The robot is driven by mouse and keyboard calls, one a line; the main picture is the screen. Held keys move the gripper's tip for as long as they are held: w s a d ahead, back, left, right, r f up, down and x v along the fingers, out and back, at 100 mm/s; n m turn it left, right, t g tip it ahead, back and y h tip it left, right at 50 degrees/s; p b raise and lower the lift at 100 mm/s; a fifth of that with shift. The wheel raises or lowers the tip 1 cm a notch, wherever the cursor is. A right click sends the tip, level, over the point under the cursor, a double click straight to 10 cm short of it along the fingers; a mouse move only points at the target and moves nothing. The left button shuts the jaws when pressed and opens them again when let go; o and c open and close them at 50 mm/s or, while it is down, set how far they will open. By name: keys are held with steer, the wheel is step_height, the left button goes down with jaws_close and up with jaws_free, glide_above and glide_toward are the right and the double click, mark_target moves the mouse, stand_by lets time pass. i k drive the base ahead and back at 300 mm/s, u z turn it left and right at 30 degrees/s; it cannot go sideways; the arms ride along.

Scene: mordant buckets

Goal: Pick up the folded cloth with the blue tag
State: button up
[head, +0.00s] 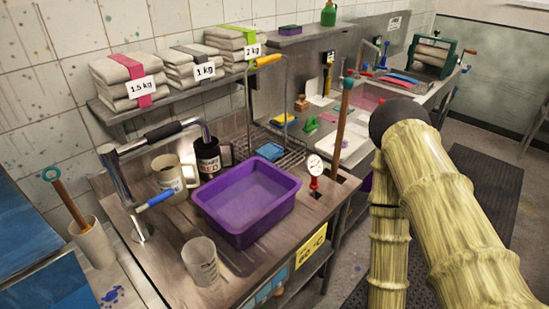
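Three stacks of folded cloths sit on the wall shelf. The left stack (110,72) has a pink band and a 1.5 kg label. The middle stack (177,72) has a grey band and a 1 kg label. The right stack (226,47) has a green band and a 2 kg label. The labels are white; I cannot make out a blue tag on any cloth. A small blue item (269,151) lies on the wire rack; I cannot tell what it is. My arm in its yellow ribbed sleeve stands at the right; my gripper is not in view.
A purple basin (246,230) fills the bench middle, with jugs (168,176), a grey cup (201,262) and a tap (127,190) around it. A wooden stick (341,122) and a dial gauge (314,166) rise at its right. Free floor lies at right.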

mark_target(270, 152)
steer(key=z, duration=2.2)
steer(key=i, duration=1.75)
steer(key=u, duration=3.7)
